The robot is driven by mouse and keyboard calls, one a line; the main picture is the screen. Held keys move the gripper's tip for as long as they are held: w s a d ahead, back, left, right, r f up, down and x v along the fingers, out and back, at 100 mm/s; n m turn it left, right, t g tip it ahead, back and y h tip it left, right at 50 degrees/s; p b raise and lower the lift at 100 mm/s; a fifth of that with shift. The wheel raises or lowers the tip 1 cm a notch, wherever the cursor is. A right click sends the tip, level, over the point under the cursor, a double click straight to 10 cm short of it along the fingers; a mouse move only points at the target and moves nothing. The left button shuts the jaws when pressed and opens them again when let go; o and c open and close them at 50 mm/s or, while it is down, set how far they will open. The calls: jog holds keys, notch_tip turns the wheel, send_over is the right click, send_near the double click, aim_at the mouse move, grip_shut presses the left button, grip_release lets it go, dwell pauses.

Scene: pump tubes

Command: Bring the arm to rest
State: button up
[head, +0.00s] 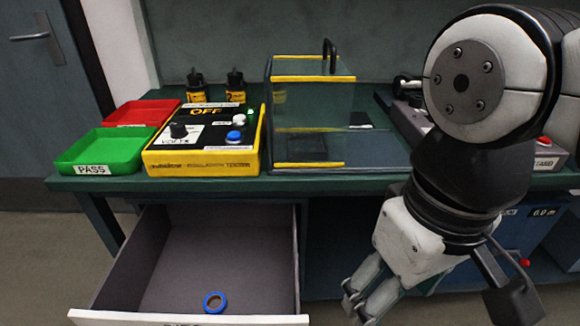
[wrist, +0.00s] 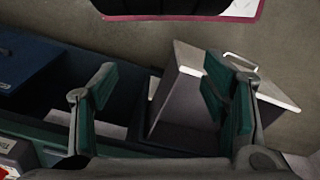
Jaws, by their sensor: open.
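My gripper (head: 367,304) hangs below my arm at the lower right of the head view, in front of the workbench (head: 225,185) and to the right of the open drawer (head: 215,245). In the wrist view, its two fingers (wrist: 165,108) stand wide apart with nothing between them. The gripper is open and empty. The drawer also shows beyond the fingers in the wrist view (wrist: 187,98).
A blue ring (head: 215,302) lies in the pulled-out drawer. On the bench stand a green PASS tray (head: 103,150), a red tray (head: 142,113), a yellow tester (head: 203,142) and a clear-walled box (head: 312,125). A blue case (head: 515,247) is under the bench at right.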

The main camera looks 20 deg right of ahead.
dwell(0.4)
notch_tip(320, 180, up, 26)
jog(key=t+p, duration=0.3)
jog(key=p, duration=2)
jog(key=shift+f+t+p, duration=0.25)
jog(key=shift+t+p, duration=0.15)
jog(key=shift+w+d, duration=0.1)
jog(key=shift+c, duration=0.6)
